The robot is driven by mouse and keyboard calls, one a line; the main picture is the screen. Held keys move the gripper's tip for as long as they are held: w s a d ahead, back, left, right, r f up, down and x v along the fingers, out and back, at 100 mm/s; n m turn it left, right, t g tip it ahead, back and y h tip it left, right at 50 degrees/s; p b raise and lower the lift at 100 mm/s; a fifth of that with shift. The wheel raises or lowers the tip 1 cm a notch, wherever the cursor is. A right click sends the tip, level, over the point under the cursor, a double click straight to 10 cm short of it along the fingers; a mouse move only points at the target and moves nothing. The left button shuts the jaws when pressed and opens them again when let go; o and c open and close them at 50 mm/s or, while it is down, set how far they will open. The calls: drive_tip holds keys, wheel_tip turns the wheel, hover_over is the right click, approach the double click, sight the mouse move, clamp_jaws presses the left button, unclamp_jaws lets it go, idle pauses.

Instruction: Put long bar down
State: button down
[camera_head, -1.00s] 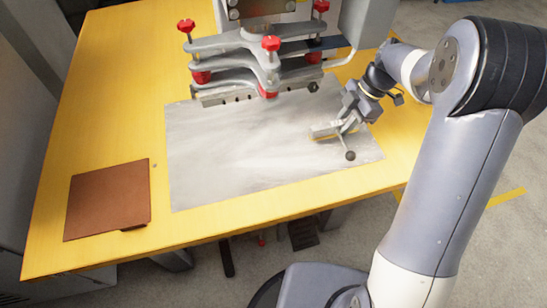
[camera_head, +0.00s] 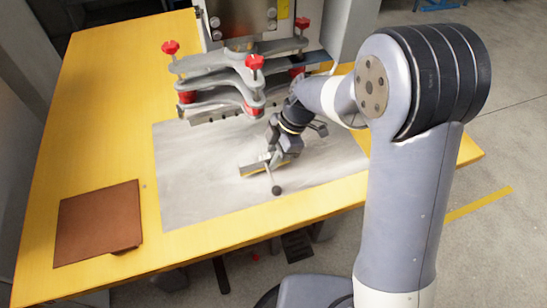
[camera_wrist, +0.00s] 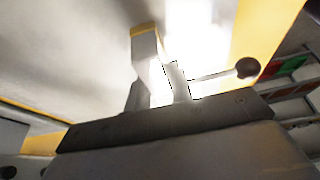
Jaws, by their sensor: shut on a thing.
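In the head view my gripper (camera_head: 264,166) is low over the front middle of the grey sheet on the table. It is shut on the long bar (camera_head: 271,180), a thin pale rod with a dark ball at its near end. The bar also shows in the wrist view (camera_wrist: 212,77), where it sticks out to the right from the fingers and ends in the dark ball. The fingers hide its other end. I cannot tell whether the bar touches the sheet.
The grey sheet (camera_head: 195,180) is otherwise bare at its front left. A brown square pad (camera_head: 98,222) lies on the yellow table (camera_head: 95,125) at the left. The press with red knobs (camera_head: 225,75) stands close behind my gripper.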

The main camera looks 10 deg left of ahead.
drive_tip(key=shift+f, duration=0.6)
drive_tip(key=shift+f, duration=0.15)
drive_tip(key=c, duration=1.3)
unclamp_jaws()
drive_tip(key=shift+o, duration=0.2)
drive_tip(key=shift+r, duration=0.2)
drive_tip(key=v, duration=1.2)
drive_tip(key=shift+p, duration=0.35)
